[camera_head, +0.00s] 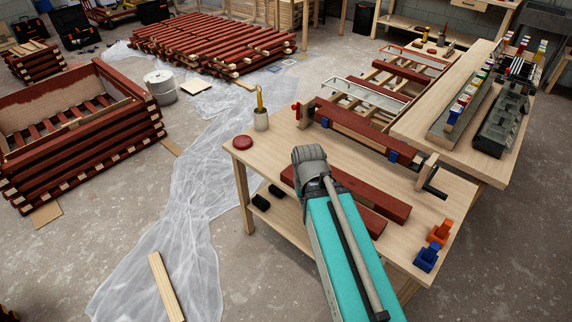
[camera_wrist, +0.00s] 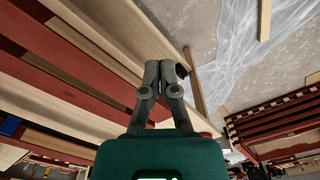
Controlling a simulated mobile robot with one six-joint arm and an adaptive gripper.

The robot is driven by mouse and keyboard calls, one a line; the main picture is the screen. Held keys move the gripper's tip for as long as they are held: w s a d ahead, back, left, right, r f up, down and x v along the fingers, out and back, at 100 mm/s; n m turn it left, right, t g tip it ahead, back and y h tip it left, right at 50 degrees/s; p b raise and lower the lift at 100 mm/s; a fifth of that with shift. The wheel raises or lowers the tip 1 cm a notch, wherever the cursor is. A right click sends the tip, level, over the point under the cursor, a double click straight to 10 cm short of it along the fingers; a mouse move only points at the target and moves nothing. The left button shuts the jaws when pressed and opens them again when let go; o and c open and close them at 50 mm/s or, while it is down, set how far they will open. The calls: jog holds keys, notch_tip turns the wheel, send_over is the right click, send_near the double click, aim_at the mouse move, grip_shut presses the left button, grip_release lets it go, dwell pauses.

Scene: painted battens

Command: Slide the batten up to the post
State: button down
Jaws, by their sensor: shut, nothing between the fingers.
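My gripper (camera_wrist: 168,68) is shut and empty in the wrist view, its grey fingers together beside a pale wooden edge. In the head view my arm covers the middle of the workbench and I cannot make out the fingers. A dark red batten (camera_head: 378,202) lies flat on the bench, partly hidden behind my arm. A shorter red piece (camera_head: 368,222) lies in front of it. A pale upright wooden block (camera_head: 427,168), possibly the post, stands at the right end of a long red clamped piece (camera_head: 350,130). I cannot tell whether the gripper touches a batten.
A second table (camera_head: 410,128) with paint items stands at the right. Stacked red battens and plastic sheeting (camera_head: 205,190) cover the floor at left.

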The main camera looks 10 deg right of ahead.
jog(key=shift+a, duration=0.2)
jog(key=w+a+f+n+b, duration=0.1)
jog(key=w+n, duration=0.2)
jog(key=w, duration=1.3)
jog(key=w+a+f+n+b, duration=0.1)
jog(key=w+n, duration=0.3)
jog(key=w, duration=1.2)
jog(key=shift+w+a, duration=0.15)
jog(key=shift+a, duration=0.4)
jog(key=shift+f, duration=0.15)
notch_tip(320, 180, down, 10)
jog(key=b, duration=1)
jog(key=shift+s+d, duration=0.45)
jog(key=shift+s, duration=0.2)
jog(key=shift+s+d, duration=0.4)
jog(key=shift+s, duration=0.2)
jog(key=shift+s+d, duration=0.4)
